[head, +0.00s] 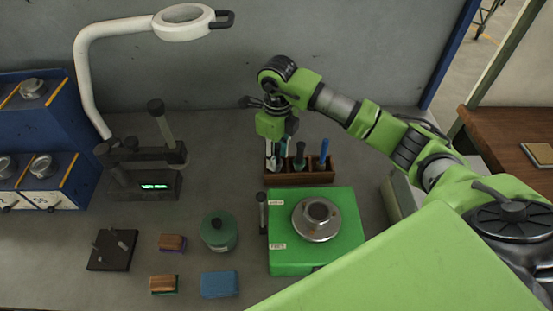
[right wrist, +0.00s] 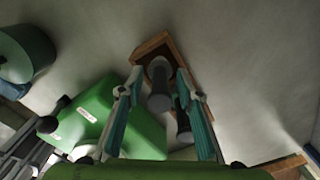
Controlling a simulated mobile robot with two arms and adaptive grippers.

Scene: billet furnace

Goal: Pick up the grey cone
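The grey cone seems to be the grey piece (right wrist: 158,85) in the wooden rack (head: 318,179), seen nearly end-on in the right wrist view. In the head view it is mostly hidden by my right gripper (head: 277,158), which points down over the rack's left end. In the right wrist view the teal-padded fingers of my right gripper (right wrist: 160,78) are spread, one on each side of the grey piece, with gaps visible. A dark-handled tool (head: 299,161) and a blue-handled tool (head: 323,154) stand further right in the rack. My left gripper is out of view.
A green block with a round metal fixture (head: 317,219) stands just in front of the rack. Bare bench lies left of the rack.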

